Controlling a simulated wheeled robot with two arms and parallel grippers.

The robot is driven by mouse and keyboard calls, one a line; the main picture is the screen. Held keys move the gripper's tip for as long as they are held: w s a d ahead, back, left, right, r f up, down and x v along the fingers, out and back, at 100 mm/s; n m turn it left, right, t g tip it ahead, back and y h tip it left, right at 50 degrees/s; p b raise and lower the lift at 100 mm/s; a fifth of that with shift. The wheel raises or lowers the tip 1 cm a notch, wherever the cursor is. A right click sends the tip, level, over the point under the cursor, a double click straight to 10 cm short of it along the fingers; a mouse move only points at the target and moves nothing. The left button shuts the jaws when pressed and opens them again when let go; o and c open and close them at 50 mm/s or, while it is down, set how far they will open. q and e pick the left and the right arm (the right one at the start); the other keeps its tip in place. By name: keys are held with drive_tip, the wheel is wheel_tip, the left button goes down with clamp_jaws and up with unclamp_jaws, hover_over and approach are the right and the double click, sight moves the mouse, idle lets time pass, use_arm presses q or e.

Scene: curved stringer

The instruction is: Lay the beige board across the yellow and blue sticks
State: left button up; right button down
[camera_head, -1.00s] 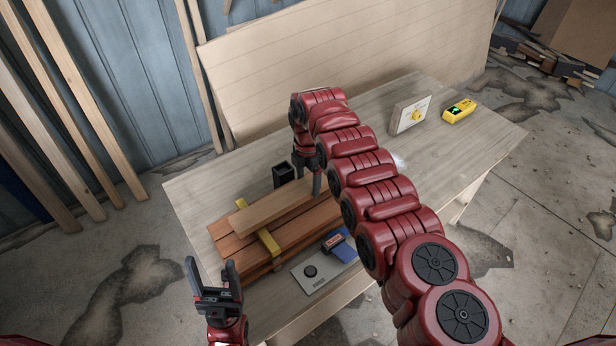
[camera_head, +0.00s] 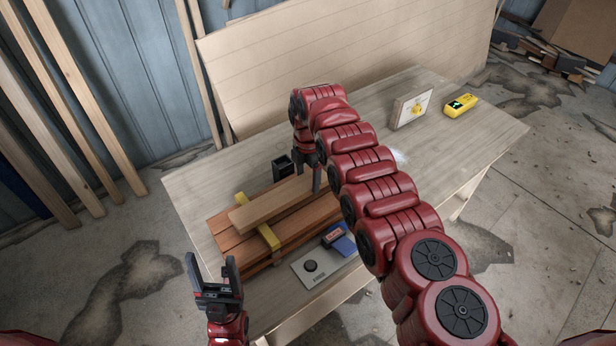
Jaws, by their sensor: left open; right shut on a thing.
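The beige board (camera_head: 262,206) lies level over the stack of reddish-brown planks (camera_head: 227,243), crossing the yellow stick (camera_head: 267,236). The yellow stick shows on both sides of the board. I cannot tell whether the board touches it. My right gripper (camera_head: 317,188) points down and is shut on the board near its right end; my arm hides part of that area. I cannot make out the blue stick; it may be hidden behind my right arm. My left gripper (camera_head: 213,268) is open and empty, fingers up, at the table's near left edge.
A grey plate with a black knob (camera_head: 311,267) and a blue item (camera_head: 341,240) lie in front of the planks. A black holder (camera_head: 281,168) stands behind. A white panel (camera_head: 411,108) and yellow device (camera_head: 460,105) stand at the far right. The table's left back is clear.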

drive_tip(key=shift+f, duration=0.2)
unclamp_jaws()
drive_tip(key=shift+r, duration=0.1)
